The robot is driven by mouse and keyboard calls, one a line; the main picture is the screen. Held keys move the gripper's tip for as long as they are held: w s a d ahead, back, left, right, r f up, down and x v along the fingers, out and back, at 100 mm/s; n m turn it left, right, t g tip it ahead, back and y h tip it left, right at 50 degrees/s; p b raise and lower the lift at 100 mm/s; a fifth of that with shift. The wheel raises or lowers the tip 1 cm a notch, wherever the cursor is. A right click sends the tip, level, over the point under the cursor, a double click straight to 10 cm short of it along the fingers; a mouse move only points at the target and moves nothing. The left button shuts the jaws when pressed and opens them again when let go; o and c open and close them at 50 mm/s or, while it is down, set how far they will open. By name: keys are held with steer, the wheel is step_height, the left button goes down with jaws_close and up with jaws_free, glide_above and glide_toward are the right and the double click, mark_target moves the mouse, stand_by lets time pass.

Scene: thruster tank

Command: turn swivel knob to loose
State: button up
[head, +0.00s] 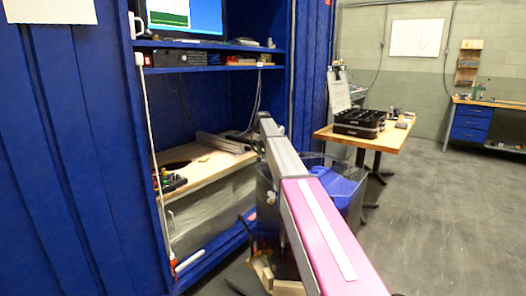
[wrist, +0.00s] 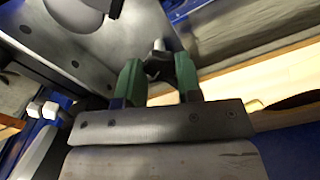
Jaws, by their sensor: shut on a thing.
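In the wrist view, my gripper (wrist: 158,63) has two green fingers, one on each side of a dark knob (wrist: 156,70) with a short pale metal stem on top. I take this to be the swivel knob. The fingers are closed on it, and their pads hide its sides. The knob sits beside a grey metal plate (wrist: 103,50). Its loose or tight setting cannot be read. In the head view my grey and pink arm reaches into the blue frame, and the knob and fingers cannot be made out.
A wooden worktop (head: 207,165) lies inside the blue cabinet (head: 85,150), below a shelf with a monitor (head: 185,15). A blue bin (head: 338,188) stands right of the cabinet. Behind it is a table (head: 365,136) with a black case (head: 359,122). The floor at right is clear.

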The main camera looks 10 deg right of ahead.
steer(key=o, duration=0.9)
steer(key=shift+o, duration=0.2)
steer(key=shift+r, duration=0.15)
step_height(320, 180, up, 11)
steer(key=shift+f, duration=0.2)
